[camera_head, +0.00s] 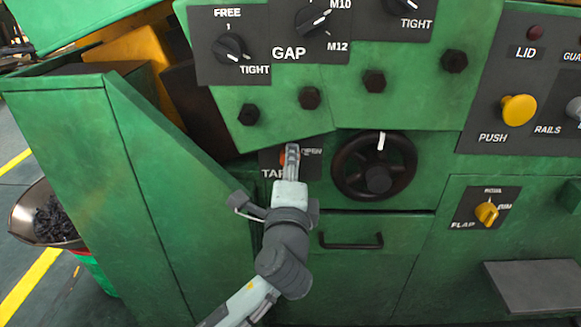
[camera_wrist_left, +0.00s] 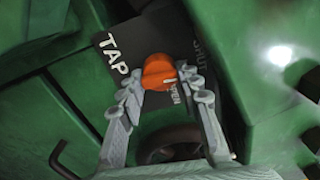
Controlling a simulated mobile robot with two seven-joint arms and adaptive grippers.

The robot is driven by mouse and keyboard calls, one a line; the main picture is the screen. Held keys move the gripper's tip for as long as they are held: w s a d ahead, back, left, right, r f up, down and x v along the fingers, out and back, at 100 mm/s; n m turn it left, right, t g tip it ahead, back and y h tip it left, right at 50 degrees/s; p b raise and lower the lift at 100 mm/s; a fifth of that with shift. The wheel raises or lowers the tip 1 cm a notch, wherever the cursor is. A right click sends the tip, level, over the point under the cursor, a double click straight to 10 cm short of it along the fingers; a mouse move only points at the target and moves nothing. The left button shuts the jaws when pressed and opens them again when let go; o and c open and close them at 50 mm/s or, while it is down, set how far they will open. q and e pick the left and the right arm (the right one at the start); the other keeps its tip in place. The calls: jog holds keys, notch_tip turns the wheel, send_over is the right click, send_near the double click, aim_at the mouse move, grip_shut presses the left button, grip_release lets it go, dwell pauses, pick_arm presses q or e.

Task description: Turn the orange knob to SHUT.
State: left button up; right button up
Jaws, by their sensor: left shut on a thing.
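The orange knob (camera_wrist_left: 157,72) sits on a black plate (camera_wrist_left: 113,45) marked TAP. In the left wrist view its white mark points towards the word OPEN, and a partly readable SHUT is at the upper right. My left gripper (camera_wrist_left: 160,80) is shut on the knob, one finger on each side of it. In the head view the left gripper (camera_head: 292,152) covers most of the knob, and only an orange sliver (camera_head: 283,159) shows at its left. My right gripper is in neither view.
A black handwheel (camera_head: 346,180) is close right of the knob. A drawer handle (camera_head: 350,243) lies below. Dark bolts (camera_head: 310,98) jut from the panel above. A slanted green housing (camera_head: 120,190) stands left, and a FLAP knob (camera_head: 487,213) is further right.

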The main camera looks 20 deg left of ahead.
pick_arm(q)
jog(key=shift+f+n, duration=0.1)
jog(key=shift+n, duration=0.4)
jog(key=o, duration=1.2)
jog(key=shift+c, duration=0.2)
jog(key=v, duration=1.2)
jog(key=shift+d, duration=0.1)
